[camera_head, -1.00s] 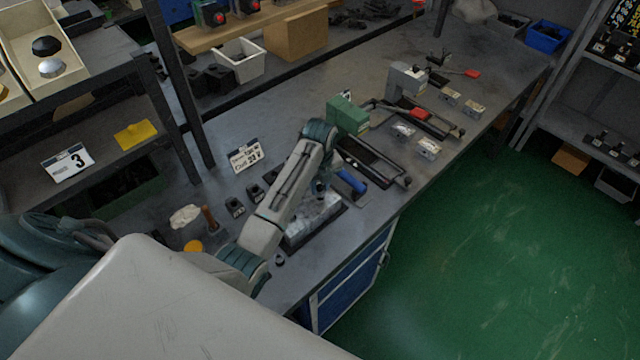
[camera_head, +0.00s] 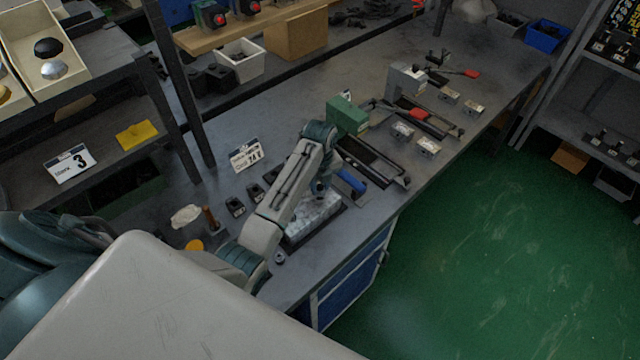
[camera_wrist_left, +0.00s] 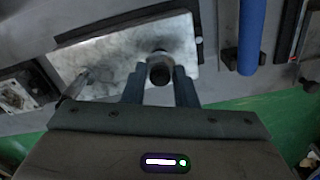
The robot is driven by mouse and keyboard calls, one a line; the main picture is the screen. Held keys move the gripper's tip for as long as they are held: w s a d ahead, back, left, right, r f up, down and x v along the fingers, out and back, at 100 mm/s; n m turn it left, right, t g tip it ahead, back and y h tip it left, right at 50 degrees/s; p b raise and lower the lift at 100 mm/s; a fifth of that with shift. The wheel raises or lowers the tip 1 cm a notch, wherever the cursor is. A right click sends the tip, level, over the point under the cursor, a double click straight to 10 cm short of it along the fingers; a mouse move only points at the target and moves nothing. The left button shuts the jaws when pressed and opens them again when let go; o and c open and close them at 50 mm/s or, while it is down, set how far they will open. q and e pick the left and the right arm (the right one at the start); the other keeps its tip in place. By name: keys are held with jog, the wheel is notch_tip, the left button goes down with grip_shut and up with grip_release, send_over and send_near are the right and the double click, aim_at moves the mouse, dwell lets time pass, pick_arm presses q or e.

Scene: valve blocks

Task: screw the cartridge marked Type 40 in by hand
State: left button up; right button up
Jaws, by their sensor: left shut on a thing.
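A pale metal valve block (camera_head: 318,220) lies in a dark tray near the bench's front edge. It also shows in the left wrist view (camera_wrist_left: 112,52). My left gripper (camera_head: 322,188) points down over the block, partly hidden by my arm. In the left wrist view my left gripper (camera_wrist_left: 159,82) is shut on a dark round cartridge (camera_wrist_left: 160,68), over the right part of the block. Its marking is not readable, and its lower end is hidden, so I cannot tell how deep it sits. My right gripper is not in view.
Small black holders (camera_head: 235,206) and a number sign (camera_head: 245,156) stand left of my arm.

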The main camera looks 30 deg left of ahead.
pick_arm(q)
jog(key=shift+f, duration=0.95)
dwell(0.3)
jog(key=shift+m, duration=0.9)
grip_shut()
jog(key=m, duration=0.5)
jog(key=o, duration=0.7)
grip_release()
